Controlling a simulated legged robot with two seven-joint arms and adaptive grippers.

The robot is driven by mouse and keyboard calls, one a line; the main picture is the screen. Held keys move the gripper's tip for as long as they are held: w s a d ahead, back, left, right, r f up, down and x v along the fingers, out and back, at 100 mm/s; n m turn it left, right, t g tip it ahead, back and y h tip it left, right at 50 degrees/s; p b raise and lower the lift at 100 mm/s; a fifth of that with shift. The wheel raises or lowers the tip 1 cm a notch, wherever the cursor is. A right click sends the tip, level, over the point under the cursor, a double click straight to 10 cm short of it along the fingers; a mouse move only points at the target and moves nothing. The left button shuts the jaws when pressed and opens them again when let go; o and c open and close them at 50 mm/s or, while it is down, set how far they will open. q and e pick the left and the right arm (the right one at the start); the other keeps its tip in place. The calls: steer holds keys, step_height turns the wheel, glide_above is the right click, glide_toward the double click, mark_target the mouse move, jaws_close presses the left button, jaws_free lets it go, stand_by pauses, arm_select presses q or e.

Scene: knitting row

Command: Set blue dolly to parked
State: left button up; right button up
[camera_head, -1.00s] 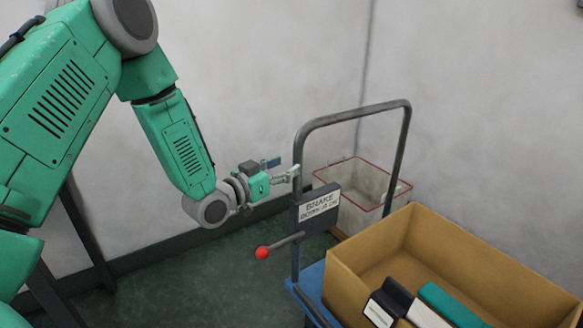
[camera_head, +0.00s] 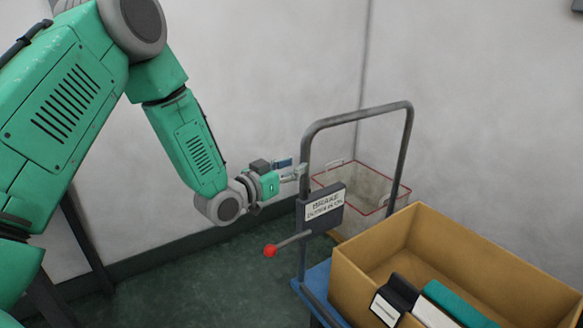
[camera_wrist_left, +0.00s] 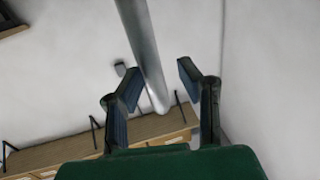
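The blue dolly (camera_head: 313,284) stands at the lower middle of the head view, with a grey tube handle (camera_head: 357,115) rising from it. A red-knobbed brake lever (camera_head: 270,251) sticks out left from a dark box with a BRAKE sign (camera_head: 325,206) on the handle's left post; it slopes down to its knob. My left gripper (camera_head: 297,173) is at that post, above the sign and lever. In the left wrist view its two fingers (camera_wrist_left: 157,80) are spread, with the grey tube (camera_wrist_left: 143,45) between them; contact cannot be told. My right gripper is out of view.
A cardboard box (camera_head: 372,260) with a teal item (camera_head: 458,302) and dark and white items sits on the dolly. A red-rimmed basket (camera_head: 362,186) stands behind the handle by the wall. The green floor left of the lever is clear.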

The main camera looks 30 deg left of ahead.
arm_select(q)
steer(key=shift+s+a, duration=0.75)
steer(key=shift+s, duration=5.1)
steer(key=w+d+p, duration=0.3)
steer(key=w+p, duration=0.6)
steer(key=w, duration=0.6)
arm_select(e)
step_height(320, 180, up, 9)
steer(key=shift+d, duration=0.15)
